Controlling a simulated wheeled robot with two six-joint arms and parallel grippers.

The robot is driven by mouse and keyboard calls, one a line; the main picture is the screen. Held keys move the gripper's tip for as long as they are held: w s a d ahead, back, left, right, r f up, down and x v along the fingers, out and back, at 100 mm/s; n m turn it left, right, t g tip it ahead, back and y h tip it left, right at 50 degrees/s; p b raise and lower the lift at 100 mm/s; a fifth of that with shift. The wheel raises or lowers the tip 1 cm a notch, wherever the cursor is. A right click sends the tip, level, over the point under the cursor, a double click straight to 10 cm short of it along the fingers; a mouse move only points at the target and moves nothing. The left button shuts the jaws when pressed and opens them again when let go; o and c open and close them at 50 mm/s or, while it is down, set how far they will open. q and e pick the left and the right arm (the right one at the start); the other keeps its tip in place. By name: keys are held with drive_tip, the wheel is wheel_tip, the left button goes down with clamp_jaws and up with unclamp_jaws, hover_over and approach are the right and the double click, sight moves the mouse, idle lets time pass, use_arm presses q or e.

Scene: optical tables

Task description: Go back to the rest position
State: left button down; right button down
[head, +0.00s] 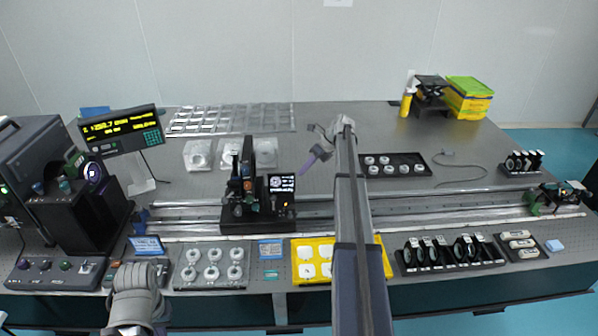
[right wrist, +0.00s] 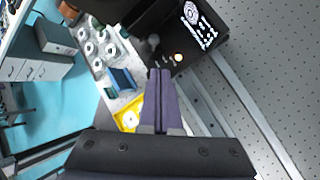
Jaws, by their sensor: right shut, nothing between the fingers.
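My right gripper (head: 306,166) is held out over the optical table (head: 225,185), its purple fingers pointing down to the left, just right of the small screen on the black rail-mounted instrument. In the right wrist view its fingers (right wrist: 158,90) are together with nothing between them. My right arm runs up through the middle of the head view and hides part of the yellow tray. A grey part of my left arm shows at the lower left; its fingers are not visible.
The black instrument (head: 246,205) stands on the long rail close to my right gripper. A tray of round parts (head: 211,267) and the yellow tray (head: 309,276) lie along the front edge. A black tray (head: 394,173) lies right of my arm. The back middle is mostly clear.

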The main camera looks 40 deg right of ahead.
drive_tip(key=shift+d+r, duration=0.2)
drive_tip(key=shift+d, duration=0.05)
idle(0.4)
drive_tip(key=s+a+f+n+g+h+b, duration=0.1)
drive_tip(key=s+a+f+n, duration=0.15)
drive_tip(key=a+n, duration=0.6)
drive_tip(key=s+a+f+n+g+h, duration=0.1)
drive_tip(key=s+a+n+g, duration=0.2)
drive_tip(key=a, duration=1.1)
drive_tip(key=s+a+f+n+h+b, duration=0.15)
drive_tip(key=s+a+n, duration=0.4)
drive_tip(key=a, duration=0.65)
drive_tip(key=s+a+f+n+h, duration=0.2)
drive_tip(key=s+a+n+h, duration=0.1)
drive_tip(key=s+a+n, duration=1.2)
drive_tip(key=s+n, duration=0.3)
drive_tip(key=n, duration=0.2)
drive_tip(key=shift+s+h+b, duration=0.35)
drive_tip(key=shift+s, duration=0.05)
